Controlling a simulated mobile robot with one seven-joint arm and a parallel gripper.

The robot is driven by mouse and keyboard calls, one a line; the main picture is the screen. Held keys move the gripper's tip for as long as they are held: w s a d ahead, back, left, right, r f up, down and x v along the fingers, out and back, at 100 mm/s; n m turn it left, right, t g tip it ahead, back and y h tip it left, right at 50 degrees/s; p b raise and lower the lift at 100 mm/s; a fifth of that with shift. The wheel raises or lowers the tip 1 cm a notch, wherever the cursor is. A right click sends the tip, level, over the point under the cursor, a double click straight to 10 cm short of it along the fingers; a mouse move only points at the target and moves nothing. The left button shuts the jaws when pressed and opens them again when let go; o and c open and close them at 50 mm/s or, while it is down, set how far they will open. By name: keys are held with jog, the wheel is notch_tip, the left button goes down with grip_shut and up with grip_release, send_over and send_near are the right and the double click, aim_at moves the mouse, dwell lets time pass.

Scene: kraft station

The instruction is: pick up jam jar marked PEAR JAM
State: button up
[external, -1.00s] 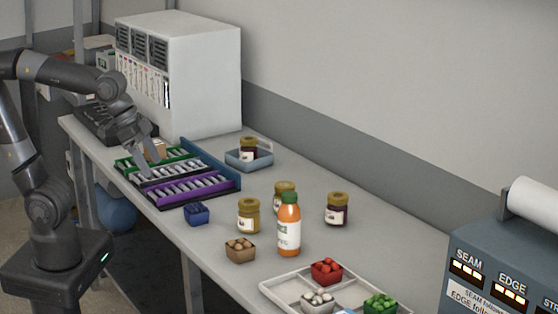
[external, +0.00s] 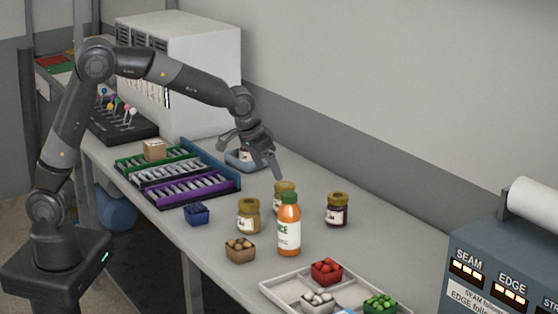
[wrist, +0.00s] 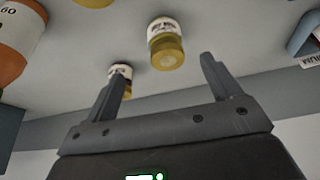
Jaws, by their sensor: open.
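Several jam jars with gold lids stand on the bench; I cannot read their labels, so which is PEAR JAM is unclear. In the external view a yellowish jar (external: 249,216) stands in front, another jar (external: 284,190) is partly hidden behind the juice bottle, and a dark jar (external: 337,210) is to the right. My gripper is open and empty above the bench, near the tray. In the wrist view one jar (wrist: 165,45) shows beyond the fingers (wrist: 165,72); another (wrist: 120,72) is partly behind the left finger.
The orange juice bottle (external: 289,228) stands close among the jars. A blue punnet (external: 196,213), a brown punnet (external: 240,250) and a divided tray (external: 279,286) with punnets are nearer. Coloured racks (external: 208,187) lie left.

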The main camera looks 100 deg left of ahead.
aim_at(278, 185)
jog(key=shift+w+a+f, duration=0.25)
jog(key=shift+a+f, duration=0.25)
jog(key=shift+a, duration=0.1)
jog(key=shift+w+a+f, duration=0.25)
jog(key=shift+a+f, duration=0.25)
jog(key=shift+a, duration=0.05)
jog(key=x, duration=0.4)
jog(key=shift+f, duration=0.3)
jog(key=shift+w+x, duration=0.2)
jog(key=shift+x, duration=2.6)
jog(key=shift+r, duration=0.1)
jog(key=shift+c, duration=0.2)
jog(key=c, duration=1.2)
jog(key=shift+c, duration=0.4)
jog(key=shift+r, duration=0.15)
